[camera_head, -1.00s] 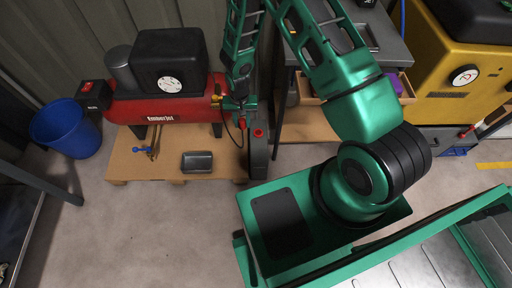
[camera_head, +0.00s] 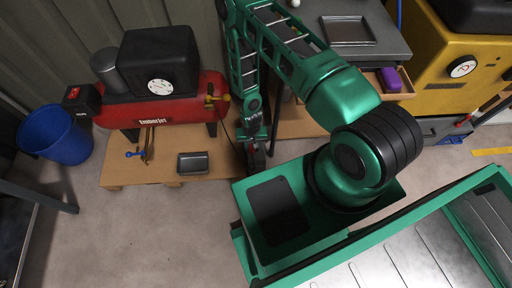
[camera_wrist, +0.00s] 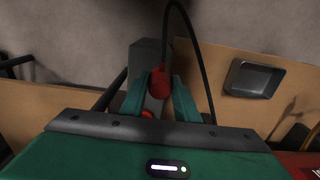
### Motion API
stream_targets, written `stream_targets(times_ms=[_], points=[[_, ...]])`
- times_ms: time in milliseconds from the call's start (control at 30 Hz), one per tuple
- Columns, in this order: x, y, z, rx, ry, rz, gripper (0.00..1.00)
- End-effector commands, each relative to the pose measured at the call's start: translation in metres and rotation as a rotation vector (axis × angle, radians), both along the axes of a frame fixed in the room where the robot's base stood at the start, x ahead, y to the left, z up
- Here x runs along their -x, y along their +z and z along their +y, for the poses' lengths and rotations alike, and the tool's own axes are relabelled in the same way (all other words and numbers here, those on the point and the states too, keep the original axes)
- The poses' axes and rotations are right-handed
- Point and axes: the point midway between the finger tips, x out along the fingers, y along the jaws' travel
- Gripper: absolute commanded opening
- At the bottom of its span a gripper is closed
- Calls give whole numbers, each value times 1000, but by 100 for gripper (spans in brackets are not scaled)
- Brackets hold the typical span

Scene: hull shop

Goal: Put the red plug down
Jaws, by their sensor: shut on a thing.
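The red plug (camera_wrist: 159,82) is between the two green fingers of my gripper (camera_wrist: 160,90) in the wrist view, and the fingers are shut on it. A black cable loops up from the plug and down to the right. A grey upright block (camera_wrist: 150,52) is directly behind the plug in this view. Another small red part (camera_wrist: 147,114) shows just below the plug, between the fingers. I cannot tell whether the plug touches the block. In the head view my arm comes down near the pallet's right edge, and the plug cannot be made out there.
A wooden pallet (camera_head: 123,174) carries a red compressor (camera_head: 165,112) and a small dark tray (camera_head: 193,163). A blue bucket (camera_head: 60,136) stands left. A grey bench top (camera_head: 388,38) with a shallow tray and a yellow machine (camera_head: 460,95) are at right. Floor in front is bare.

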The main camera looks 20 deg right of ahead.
Motion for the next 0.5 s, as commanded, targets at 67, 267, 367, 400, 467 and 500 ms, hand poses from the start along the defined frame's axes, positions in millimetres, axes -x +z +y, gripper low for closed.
stream_targets(times_ms=[67, 267, 367, 400, 467, 500], points=[[-8, -9, -12, 0, -3, 1, 0], [-21, -22, -29, -1, 1, 1, 0], [-22, -25, -31, -1, 1, 1, 0], [-22, -26, -31, -1, 1, 1, 0], [-22, -31, -31, 0, 2, 1, 0], [-22, -36, -32, -1, 2, 2, 0]])
